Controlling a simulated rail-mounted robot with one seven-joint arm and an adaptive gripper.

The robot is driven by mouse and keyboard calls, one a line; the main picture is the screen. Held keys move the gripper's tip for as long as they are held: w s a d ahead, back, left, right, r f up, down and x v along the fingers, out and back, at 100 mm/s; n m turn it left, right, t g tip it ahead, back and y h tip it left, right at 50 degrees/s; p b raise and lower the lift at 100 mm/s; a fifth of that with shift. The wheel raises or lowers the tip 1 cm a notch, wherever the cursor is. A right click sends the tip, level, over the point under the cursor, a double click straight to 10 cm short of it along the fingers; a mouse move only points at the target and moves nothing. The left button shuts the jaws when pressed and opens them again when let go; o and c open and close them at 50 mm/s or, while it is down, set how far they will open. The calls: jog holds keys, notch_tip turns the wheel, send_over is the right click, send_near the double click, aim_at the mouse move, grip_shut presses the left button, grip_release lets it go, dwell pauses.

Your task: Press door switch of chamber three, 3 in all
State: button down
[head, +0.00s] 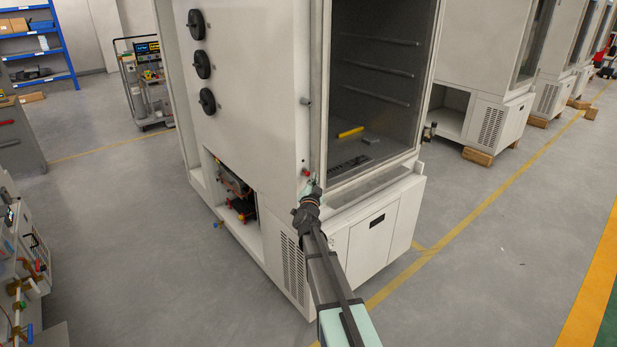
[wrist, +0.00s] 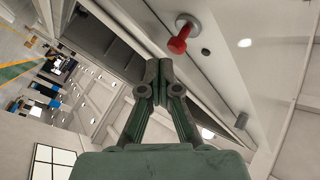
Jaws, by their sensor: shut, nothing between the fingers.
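A red push switch (wrist: 180,38) on a round grey base sticks out from the pale cabinet frame in the wrist view. It is a small red spot (head: 307,172) in the head view, low on the frame beside the glass door (head: 385,85). The door belongs to the large white chamber (head: 245,95); no number shows on it. My gripper (wrist: 158,76) is shut and empty. Its fingertips lie below and left of the switch in the wrist view, with a visible gap. In the head view my gripper (head: 313,190) is just below the switch, partly hidden by my wrist.
A dark round plug (wrist: 206,51) and a grey cylinder (wrist: 241,120) are on the frame near the switch. A yellow bar (head: 351,132) lies inside the chamber. More chambers (head: 490,60) stand at the right. An equipment cart (head: 147,85) stands at the left.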

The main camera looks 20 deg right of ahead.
jog(key=shift+s, duration=0.1)
dwell(0.3)
jog(key=shift+s+d+b, duration=0.25)
jog(key=shift+s+b, duration=0.1)
jog(key=shift+s, duration=0.45)
jog(key=shift+s+d+b, duration=0.25)
jog(key=shift+s+b, duration=0.05)
jog(key=shift+s, duration=0.45)
jog(key=shift+s+d+b, duration=0.25)
jog(key=shift+s+b, duration=0.1)
jog(key=shift+s, duration=0.45)
jog(key=s+b, duration=0.1)
jog(key=s+d+b, duration=0.1)
jog(key=s+b, duration=0.1)
jog(key=shift+s, duration=0.3)
dwell(0.4)
jog(key=shift+w, duration=0.1)
